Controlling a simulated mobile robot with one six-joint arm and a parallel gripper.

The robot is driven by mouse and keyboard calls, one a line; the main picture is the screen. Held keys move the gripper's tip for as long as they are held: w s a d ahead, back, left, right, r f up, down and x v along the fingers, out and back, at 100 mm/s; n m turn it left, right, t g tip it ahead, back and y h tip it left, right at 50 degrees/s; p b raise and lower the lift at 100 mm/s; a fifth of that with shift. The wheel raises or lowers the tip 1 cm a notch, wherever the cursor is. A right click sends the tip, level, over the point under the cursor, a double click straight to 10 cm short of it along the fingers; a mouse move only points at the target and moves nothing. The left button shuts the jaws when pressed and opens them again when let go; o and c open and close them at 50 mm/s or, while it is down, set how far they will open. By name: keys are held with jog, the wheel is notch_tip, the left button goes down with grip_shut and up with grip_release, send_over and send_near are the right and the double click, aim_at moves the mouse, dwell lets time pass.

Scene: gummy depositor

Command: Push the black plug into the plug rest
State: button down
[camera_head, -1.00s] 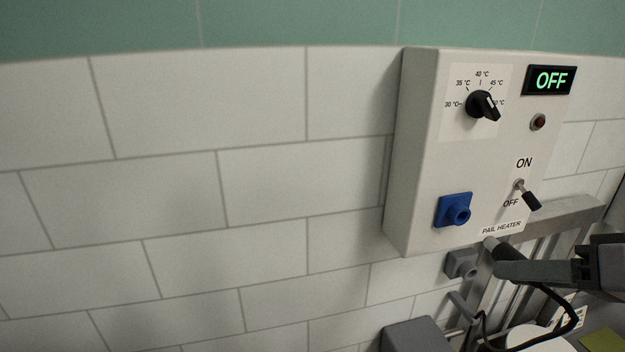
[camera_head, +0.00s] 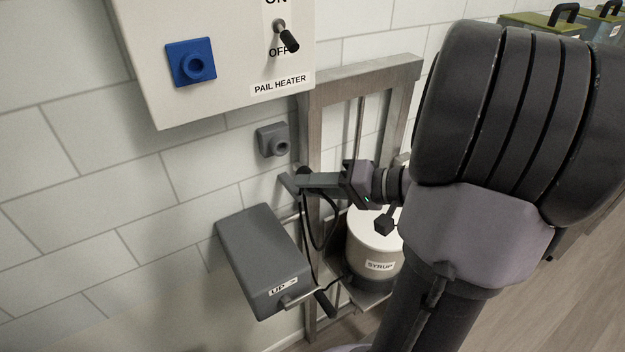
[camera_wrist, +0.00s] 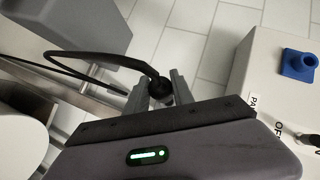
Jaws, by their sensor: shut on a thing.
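The black plug (camera_head: 304,172) is between the fingers of my gripper (camera_head: 312,182), its black cable hanging down in a loop. The wrist view also shows the plug (camera_wrist: 160,90) between the two grey fingers of my gripper (camera_wrist: 158,92), which is shut on it. The plug rest, a grey wall block with a round opening (camera_head: 273,140), is up and left of the plug in the head view. The plug looks apart from it. I cannot make out the rest in the wrist view. The plug's front end is partly hidden by the fingers.
The pail heater box (camera_head: 225,75) with a blue socket (camera_head: 190,63) is above. A grey box with a lever (camera_head: 258,262) stands below left. A steel frame (camera_head: 312,125) and a white syrup pail (camera_head: 372,240) are close by the gripper.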

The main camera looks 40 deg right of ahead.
aim_at(299, 168)
jog(key=shift+w+d+f+b, duration=0.1)
jog(key=shift+d+f+b, duration=0.1)
jog(key=shift+b, duration=0.55)
jog(key=w+b, duration=0.1)
jog(key=w, duration=0.1)
jog(key=w+d+b, duration=0.1)
jog(key=w, duration=0.1)
jog(key=shift+w, duration=0.4)
jog(key=shift+w+d+r, duration=0.15)
jog(key=shift+w+r, duration=0.05)
jog(key=shift+w, duration=0.25)
jog(key=shift+b, duration=0.3)
jog(key=shift+w+d+b, duration=0.25)
jog(key=shift+w+b, duration=0.25)
jog(key=shift+w, duration=0.45)
jog(key=c, duration=1)
grip_release()
